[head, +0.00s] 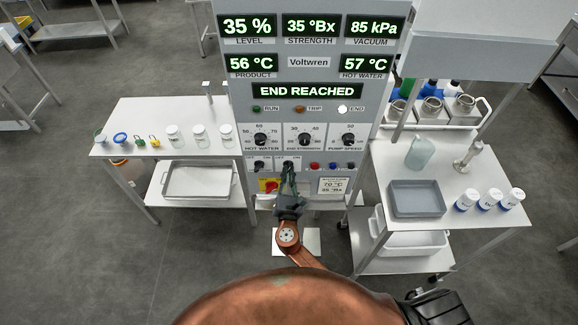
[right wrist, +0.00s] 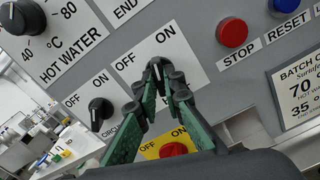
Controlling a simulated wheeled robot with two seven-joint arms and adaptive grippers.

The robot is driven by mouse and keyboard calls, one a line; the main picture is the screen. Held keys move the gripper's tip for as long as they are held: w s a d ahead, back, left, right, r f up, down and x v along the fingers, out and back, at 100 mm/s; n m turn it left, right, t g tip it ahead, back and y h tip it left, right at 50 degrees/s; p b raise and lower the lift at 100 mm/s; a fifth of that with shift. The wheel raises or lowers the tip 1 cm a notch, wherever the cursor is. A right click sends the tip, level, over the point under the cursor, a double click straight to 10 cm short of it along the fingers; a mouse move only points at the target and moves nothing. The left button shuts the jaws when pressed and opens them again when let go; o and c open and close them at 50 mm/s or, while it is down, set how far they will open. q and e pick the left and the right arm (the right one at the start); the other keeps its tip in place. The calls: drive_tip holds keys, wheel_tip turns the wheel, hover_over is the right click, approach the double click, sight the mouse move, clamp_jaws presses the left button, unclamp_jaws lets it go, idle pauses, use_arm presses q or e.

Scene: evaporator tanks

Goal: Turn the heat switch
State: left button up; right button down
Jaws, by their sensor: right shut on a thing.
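The control panel (head: 305,122) stands upright ahead of me. In its lower row are two black OFF/ON switches. My right gripper (head: 288,168) reaches up to the right-hand one. In the right wrist view, the green fingers of the right gripper (right wrist: 166,82) are shut on this switch's black knob (right wrist: 156,66), between the OFF and ON marks. The name below it is mostly hidden by the fingers, so I cannot read whether it says heat. Its exact setting is unclear. The other switch (right wrist: 99,110), labelled "CIRC…", is free to the left. My left gripper is not in view.
A red STOP button (right wrist: 232,32) and blue RESET button (right wrist: 285,5) sit to the right. A red knob on yellow (right wrist: 172,149) lies just below the fingers. The HOT WATER dial (right wrist: 22,17) is upper left. Side tables with jars (head: 172,134) and a grey tray (head: 416,199) flank the panel.

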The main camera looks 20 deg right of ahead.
drive_tip(key=shift+n+p, duration=0.3)
drive_tip(key=shift+n, duration=0.3)
drive_tip(key=shift+n+p, duration=1)
drive_tip(key=shift+p, duration=0.05)
